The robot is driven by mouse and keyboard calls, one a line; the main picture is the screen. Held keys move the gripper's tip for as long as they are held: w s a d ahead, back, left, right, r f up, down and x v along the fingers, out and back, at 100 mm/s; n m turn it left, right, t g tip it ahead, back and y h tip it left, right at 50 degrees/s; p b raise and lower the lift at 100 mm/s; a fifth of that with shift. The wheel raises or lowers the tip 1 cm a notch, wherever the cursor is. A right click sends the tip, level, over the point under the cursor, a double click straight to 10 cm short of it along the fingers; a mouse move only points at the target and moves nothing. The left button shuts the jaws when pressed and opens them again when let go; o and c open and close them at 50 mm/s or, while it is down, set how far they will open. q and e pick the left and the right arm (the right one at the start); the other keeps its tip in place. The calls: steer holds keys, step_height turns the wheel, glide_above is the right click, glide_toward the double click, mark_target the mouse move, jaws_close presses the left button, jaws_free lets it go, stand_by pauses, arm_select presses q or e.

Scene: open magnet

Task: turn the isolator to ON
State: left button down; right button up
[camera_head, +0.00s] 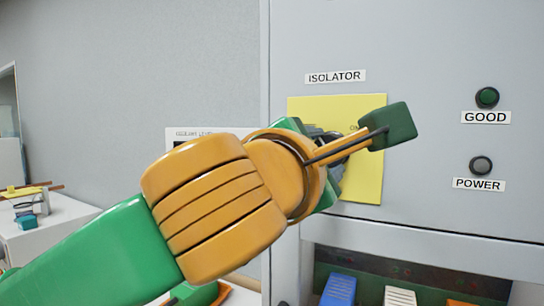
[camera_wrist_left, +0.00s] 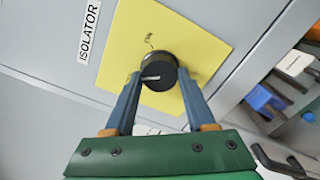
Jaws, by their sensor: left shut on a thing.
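The isolator is a round black knob (camera_wrist_left: 157,72) with a pale pointer line, on a yellow plate (camera_head: 366,180) under the ISOLATOR label (camera_head: 335,77). The plate also shows in the left wrist view (camera_wrist_left: 205,42), with small dark lettering near the knob. My left gripper (camera_wrist_left: 155,88) is shut on the knob, one blue finger on each side of it. In the head view my left arm and hand hide most of the knob and part of the plate. The pointer's exact setting is hard to read.
Right of the plate are a green GOOD lamp (camera_head: 487,97) and a grey POWER lamp (camera_head: 481,166). Below is a recess with a blue switch (camera_head: 339,290) and a white switch (camera_head: 399,297). A white side table (camera_head: 52,236) stands far left.

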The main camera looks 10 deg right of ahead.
arm_select(q)
steer(key=shift+r+m, duration=0.15)
steer(key=shift+m, duration=3.65)
steer(key=shift+r+m, duration=0.1)
steer(key=shift+m, duration=3.7)
steer(key=shift+c, duration=1.8)
jaws_free()
steer(key=shift+o, duration=0.7)
steer(key=shift+w+d+f, duration=0.1)
steer(key=shift+f, duration=0.05)
